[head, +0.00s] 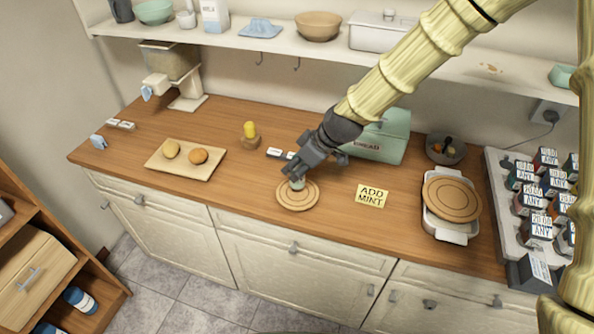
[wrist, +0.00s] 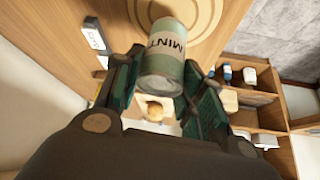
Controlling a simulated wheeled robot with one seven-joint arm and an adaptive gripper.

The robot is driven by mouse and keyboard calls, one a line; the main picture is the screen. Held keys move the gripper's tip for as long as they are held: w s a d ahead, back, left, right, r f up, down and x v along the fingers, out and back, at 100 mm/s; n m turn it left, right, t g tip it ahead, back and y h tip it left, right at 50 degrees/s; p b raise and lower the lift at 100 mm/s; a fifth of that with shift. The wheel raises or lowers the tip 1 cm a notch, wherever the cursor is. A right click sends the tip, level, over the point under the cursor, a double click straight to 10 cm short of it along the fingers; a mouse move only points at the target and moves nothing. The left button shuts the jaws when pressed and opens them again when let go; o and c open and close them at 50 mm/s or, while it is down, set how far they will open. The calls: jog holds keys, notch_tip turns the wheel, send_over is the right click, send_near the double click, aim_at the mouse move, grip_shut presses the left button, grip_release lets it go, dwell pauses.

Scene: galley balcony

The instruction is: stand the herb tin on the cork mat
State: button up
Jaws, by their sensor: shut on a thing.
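The herb tin is pale green with a label reading MINT. In the wrist view the tin (wrist: 162,60) sits between the two fingers of my gripper (wrist: 160,85), which is shut on it. In the head view the tin (head: 297,184) shows small below my gripper (head: 297,172), over the round cork mat (head: 298,201) near the counter's front edge. The mat (wrist: 205,15) also shows beyond the tin in the wrist view. I cannot tell whether the tin touches the mat.
A yellow ADD MINT note (head: 372,195) lies right of the mat. A green bread box (head: 385,140) stands behind my gripper. A board (head: 185,160) with two round foods lies left. Another round mat (head: 452,199) rests on a white container (head: 450,229). Tins crowd the far right.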

jog(key=shift+f+p, duration=0.45)
jog(key=shift+f, duration=0.1)
jog(key=shift+f+p, duration=0.45)
jog(key=shift+f, duration=0.7)
jog(key=shift+f, duration=0.1)
jog(key=o, duration=1.1)
jog(key=shift+c, duration=0.2)
jog(key=b+v, duration=0.3)
jog(key=v, duration=0.9)
